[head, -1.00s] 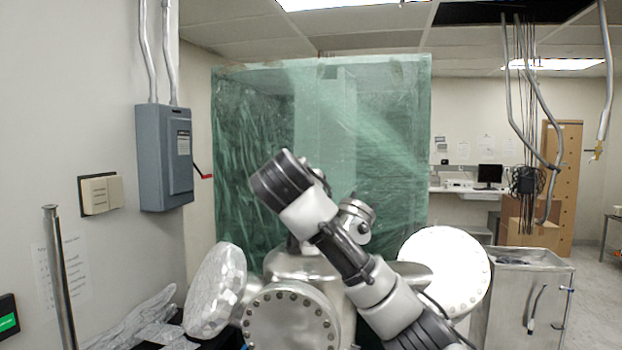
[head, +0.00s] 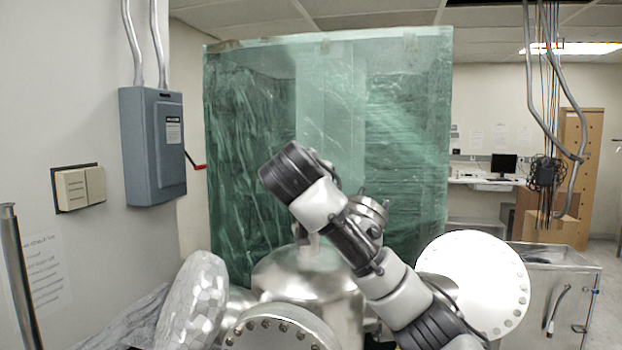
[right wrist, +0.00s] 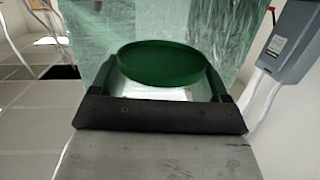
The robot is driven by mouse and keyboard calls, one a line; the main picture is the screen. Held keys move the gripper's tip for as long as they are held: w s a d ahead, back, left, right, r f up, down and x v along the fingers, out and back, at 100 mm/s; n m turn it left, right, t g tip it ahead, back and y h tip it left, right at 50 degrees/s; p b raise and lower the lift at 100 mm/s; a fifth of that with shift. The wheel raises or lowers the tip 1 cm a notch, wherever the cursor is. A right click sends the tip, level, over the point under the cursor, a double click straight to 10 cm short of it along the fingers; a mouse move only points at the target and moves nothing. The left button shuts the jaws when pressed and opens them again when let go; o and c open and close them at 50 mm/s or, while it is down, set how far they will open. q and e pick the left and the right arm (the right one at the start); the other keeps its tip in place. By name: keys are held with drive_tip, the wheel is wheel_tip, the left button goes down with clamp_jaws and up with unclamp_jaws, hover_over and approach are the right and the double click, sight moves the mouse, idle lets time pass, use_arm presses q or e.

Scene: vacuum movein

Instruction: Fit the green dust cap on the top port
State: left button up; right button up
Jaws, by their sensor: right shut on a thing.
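A round green dust cap (right wrist: 162,63) shows in the right wrist view, held at the black fingers of my right gripper (right wrist: 160,92). That gripper is shut on it. In the head view my right arm reaches in from the lower right, and I cannot make out the cap or the fingers there. The silver vacuum chamber (head: 275,275) stands low in the middle, partly behind the arm. The top port is not clearly seen; the arm covers much of the area above the dome. No port shows in the right wrist view. My left gripper is not in view.
A wide white flange (head: 490,285) juts out at the right of the chamber. A foil-wrapped flange (head: 192,310) stands at its left. A translucent green curtain (head: 250,130) hangs behind. A grey switch box (head: 150,148) is on the left wall. A metal cabinet (head: 580,290) stands at the right.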

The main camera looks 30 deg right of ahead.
drive_tip(key=shift+s+a+f+b, duration=0.15)
drive_tip(key=shift+f+b, duration=0.1)
drive_tip(key=shift+f, duration=0.15)
drive_tip(key=shift+s+a+f+b, duration=0.1)
drive_tip(key=shift+f+b, duration=0.1)
drive_tip(key=shift+f, duration=0.15)
drive_tip(key=f, duration=0.1)
drive_tip(key=f+b, duration=0.2)
drive_tip(key=shift+w+d+f, duration=0.4)
drive_tip(key=shift+s+a+f+b, duration=0.15)
drive_tip(key=shift+a+b, duration=0.05)
drive_tip(key=shift+b, duration=0.25)
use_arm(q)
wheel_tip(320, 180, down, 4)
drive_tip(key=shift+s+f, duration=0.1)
use_arm(e)
drive_tip(key=shift+d, duration=0.1)
use_arm(q)
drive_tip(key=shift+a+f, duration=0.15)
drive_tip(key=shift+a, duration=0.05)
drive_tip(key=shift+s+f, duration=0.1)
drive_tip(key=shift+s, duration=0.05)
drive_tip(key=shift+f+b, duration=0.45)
drive_tip(key=shift+b, duration=0.3)
use_arm(e)
drive_tip(key=shift+f, duration=0.55)
